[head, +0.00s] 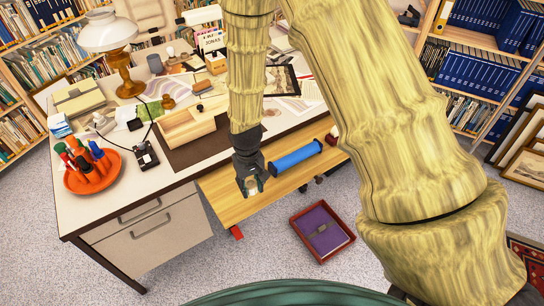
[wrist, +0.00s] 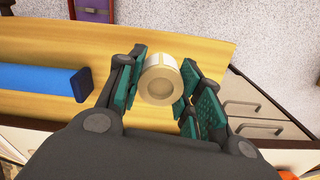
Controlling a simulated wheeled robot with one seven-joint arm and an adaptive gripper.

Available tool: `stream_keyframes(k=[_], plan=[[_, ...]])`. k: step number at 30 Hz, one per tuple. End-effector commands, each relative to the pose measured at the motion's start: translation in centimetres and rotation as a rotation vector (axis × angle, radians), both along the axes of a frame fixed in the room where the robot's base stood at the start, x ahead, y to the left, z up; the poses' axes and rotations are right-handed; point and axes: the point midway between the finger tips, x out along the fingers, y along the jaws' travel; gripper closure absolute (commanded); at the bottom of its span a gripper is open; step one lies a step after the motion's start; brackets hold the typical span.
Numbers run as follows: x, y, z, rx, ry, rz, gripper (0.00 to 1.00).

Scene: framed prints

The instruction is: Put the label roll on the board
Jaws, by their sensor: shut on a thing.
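The label roll (wrist: 160,80) is a pale cream ring with a round opening, between the teal finger pads in the wrist view. My gripper (head: 251,187) is shut on it; in the head view the roll is small and mostly hidden by the fingers. The board (head: 232,208) is a long yellow wooden plank along the front of the desk, and it fills the background behind the roll in the wrist view (wrist: 200,40). The gripper is over the board's left part. I cannot tell whether the roll touches the board.
A blue cylinder (head: 296,157) lies on the board, right of the gripper. The desk (head: 95,205) carries an open wooden box (head: 187,128), a lamp (head: 108,35) and an orange dish of markers (head: 92,180). A red tray (head: 343,249) with a purple item is on the floor.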

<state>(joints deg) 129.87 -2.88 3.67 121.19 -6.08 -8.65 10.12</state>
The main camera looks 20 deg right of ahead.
Motion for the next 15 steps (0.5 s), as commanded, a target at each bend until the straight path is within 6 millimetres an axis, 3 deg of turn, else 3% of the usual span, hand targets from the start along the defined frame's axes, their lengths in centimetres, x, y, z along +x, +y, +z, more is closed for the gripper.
stream_keyframes(k=[15], plan=[[-4.7, 3.4, -1.5, 0.01, -0.002, 0.184, 0.88]])
